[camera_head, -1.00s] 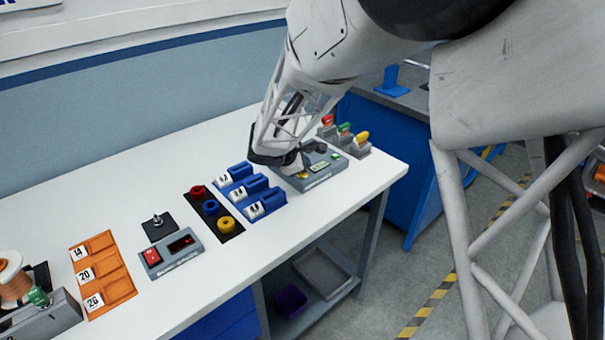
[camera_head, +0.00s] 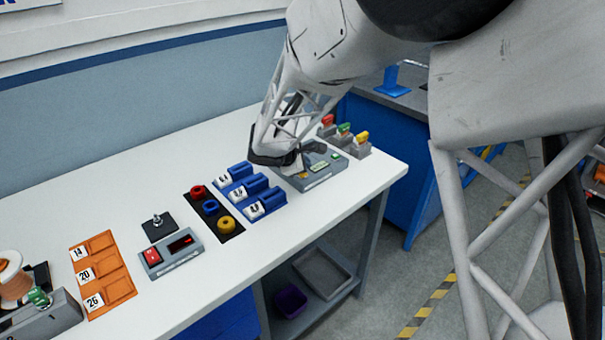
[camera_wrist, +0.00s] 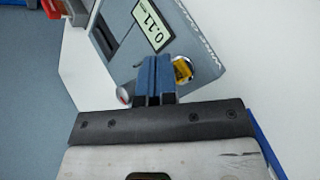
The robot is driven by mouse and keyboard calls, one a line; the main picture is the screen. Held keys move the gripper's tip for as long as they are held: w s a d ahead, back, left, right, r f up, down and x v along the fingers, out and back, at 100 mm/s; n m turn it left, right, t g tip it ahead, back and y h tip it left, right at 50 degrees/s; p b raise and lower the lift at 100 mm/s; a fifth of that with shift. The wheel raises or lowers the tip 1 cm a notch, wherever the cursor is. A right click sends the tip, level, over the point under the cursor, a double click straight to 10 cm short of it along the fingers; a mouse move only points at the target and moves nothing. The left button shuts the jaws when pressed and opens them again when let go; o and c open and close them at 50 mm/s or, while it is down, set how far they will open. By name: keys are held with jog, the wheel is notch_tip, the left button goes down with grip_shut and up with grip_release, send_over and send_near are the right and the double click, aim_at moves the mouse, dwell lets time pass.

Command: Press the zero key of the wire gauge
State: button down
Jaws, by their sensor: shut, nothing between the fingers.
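The wire gauge is a grey box (camera_head: 325,173) at the right end of the white bench. Contact with the key cannot be told. A small silvery, red-marked part (camera_wrist: 126,93) shows left of the fingers.
Blue numbered holders (camera_head: 250,190) and a black mat (camera_head: 213,212) with red, blue and yellow rings stand left of the gauge. Red, green and yellow-topped blocks (camera_head: 344,137) stand behind it. The bench's right edge (camera_head: 398,172) is close.

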jog(key=shift+f, duration=0.75)
dwell(1.2)
jog(key=shift+r, duration=0.8)
jog(key=shift+r, duration=0.1)
jog(key=shift+r, duration=2.45)
